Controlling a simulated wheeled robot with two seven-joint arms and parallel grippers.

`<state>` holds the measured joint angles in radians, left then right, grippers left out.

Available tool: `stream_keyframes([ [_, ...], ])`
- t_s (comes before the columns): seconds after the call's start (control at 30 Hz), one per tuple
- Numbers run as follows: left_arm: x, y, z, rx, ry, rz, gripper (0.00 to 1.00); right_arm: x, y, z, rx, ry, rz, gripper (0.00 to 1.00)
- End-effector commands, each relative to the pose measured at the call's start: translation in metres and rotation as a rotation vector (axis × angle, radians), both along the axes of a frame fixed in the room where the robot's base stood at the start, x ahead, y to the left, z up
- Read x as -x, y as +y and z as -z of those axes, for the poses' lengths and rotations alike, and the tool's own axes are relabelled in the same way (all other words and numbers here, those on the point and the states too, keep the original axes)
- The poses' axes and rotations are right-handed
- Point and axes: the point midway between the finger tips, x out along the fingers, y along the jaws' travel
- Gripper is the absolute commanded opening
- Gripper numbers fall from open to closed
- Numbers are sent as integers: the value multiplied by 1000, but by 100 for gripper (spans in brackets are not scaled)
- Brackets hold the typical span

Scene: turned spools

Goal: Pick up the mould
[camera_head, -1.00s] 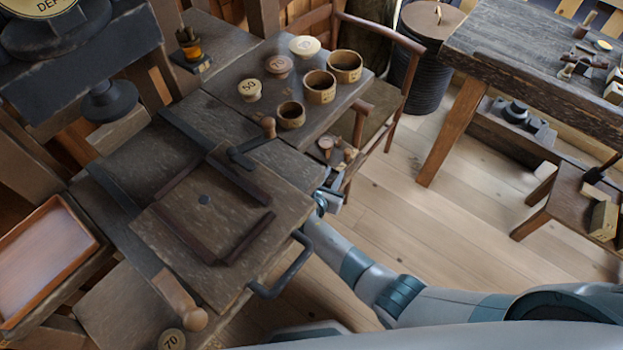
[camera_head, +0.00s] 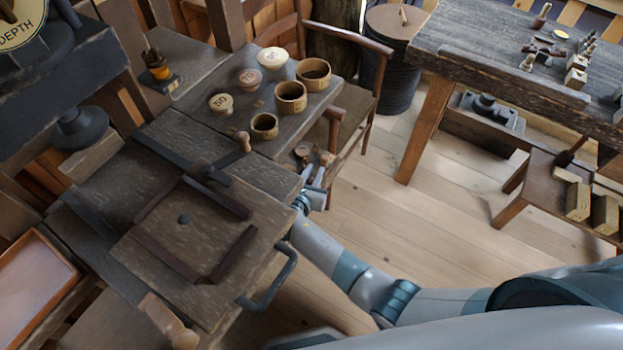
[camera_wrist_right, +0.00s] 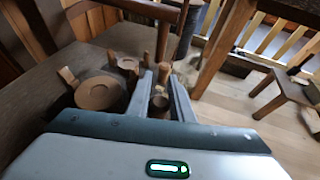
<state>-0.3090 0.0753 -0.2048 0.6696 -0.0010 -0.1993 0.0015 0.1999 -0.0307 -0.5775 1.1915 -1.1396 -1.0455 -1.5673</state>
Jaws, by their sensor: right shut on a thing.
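None of the things in view is plainly marked as the mould. My right gripper (camera_head: 313,178) is beside the right edge of the dark table, near small turned wooden pieces. In the right wrist view, its two fingers (camera_wrist_right: 162,92) are closed around a small brown turned wooden piece (camera_wrist_right: 159,102), mostly hidden between them. A round wooden disc with a peg (camera_wrist_right: 98,93) lies left of the fingers, and a smaller one (camera_wrist_right: 127,64) is beyond it. Three hollow wooden cups stand on the table: large (camera_head: 313,74), middle (camera_head: 290,97) and small (camera_head: 264,126). My left gripper is out of view.
Numbered wooden knobs (camera_head: 220,103) stand left of the cups. A board with dark rails (camera_head: 190,235) and a metal handle (camera_head: 272,283) lies in front. A chair (camera_head: 355,90) stands behind my right gripper. A workbench (camera_head: 510,75) is at the right, with open floor between.

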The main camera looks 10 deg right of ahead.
Motion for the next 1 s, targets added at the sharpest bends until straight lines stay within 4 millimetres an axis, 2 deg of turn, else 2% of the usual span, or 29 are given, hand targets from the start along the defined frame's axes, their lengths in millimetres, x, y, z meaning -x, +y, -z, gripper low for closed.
stream_keyframes([
  [0.03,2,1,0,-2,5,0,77,-5,-15,-8,5,-6,6,0],
  [0.2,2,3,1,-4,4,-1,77,-18,-47,-28,4,-6,4,0],
  [0.5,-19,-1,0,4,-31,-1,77,-35,-88,-55,4,-5,3,0],
  [0.7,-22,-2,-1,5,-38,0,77,-39,-100,-63,4,-3,2,0],
  [1.0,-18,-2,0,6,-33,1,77,-40,-101,-64,3,-3,3,0],
])
